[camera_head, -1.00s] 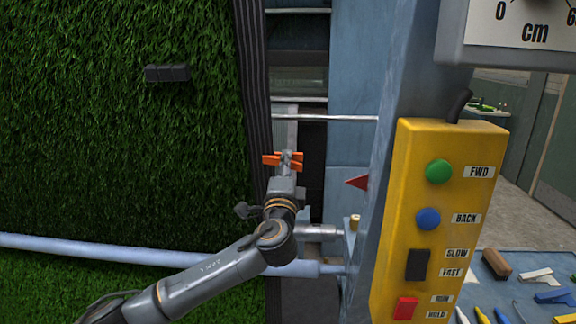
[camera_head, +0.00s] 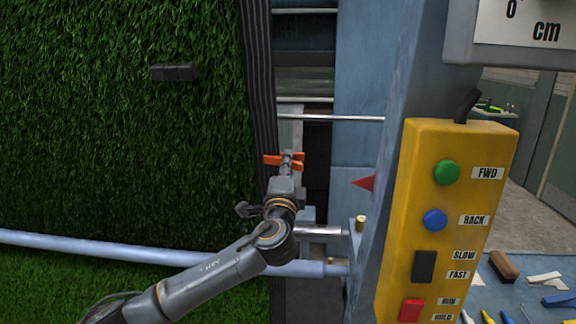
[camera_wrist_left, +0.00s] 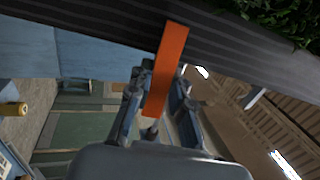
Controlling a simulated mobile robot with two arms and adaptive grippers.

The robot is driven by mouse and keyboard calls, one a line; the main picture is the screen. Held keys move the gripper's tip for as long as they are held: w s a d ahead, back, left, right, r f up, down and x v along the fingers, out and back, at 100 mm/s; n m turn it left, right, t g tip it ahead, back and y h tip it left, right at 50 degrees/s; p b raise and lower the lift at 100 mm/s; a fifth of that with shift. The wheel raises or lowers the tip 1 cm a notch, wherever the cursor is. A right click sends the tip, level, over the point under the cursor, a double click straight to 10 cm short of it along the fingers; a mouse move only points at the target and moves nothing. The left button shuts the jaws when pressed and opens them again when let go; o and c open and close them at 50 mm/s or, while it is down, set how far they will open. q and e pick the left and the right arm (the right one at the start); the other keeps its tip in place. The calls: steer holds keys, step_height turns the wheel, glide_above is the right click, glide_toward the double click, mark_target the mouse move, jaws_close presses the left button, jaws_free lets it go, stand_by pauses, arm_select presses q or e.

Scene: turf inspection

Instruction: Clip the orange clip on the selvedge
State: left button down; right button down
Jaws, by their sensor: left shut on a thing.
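The orange clip (camera_head: 270,160) is held in my left gripper (camera_head: 287,158), which is shut on it. In the left wrist view the clip (camera_wrist_left: 168,68) stands up between the fingers (camera_wrist_left: 158,102), its far end overlapping the dark band in the picture. The selvedge (camera_head: 259,90) is the dark ribbed strip along the right edge of the green turf (camera_head: 120,130). It also crosses the top of the left wrist view (camera_wrist_left: 215,45). In the head view the clip's left end is close to the selvedge; I cannot tell whether they touch. My right gripper is not in view.
A pale blue bar (camera_head: 90,246) runs across the lower turf. A yellow control box (camera_head: 402,215) and a blue post (camera_head: 408,90) stand at the right, with a red pointer (camera_head: 364,183). A dark block (camera_head: 174,72) is on the turf. A tool table (camera_head: 490,295) is at lower right.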

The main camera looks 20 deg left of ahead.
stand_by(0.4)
arm_select(q)
steer(key=c, duration=1.3)
jaws_free()
steer(key=shift+s, duration=0.1)
steer(key=shift+o, duration=0.8)
steer(key=shift+s+r, duration=0.1)
steer(key=shift+s, duration=0.05)
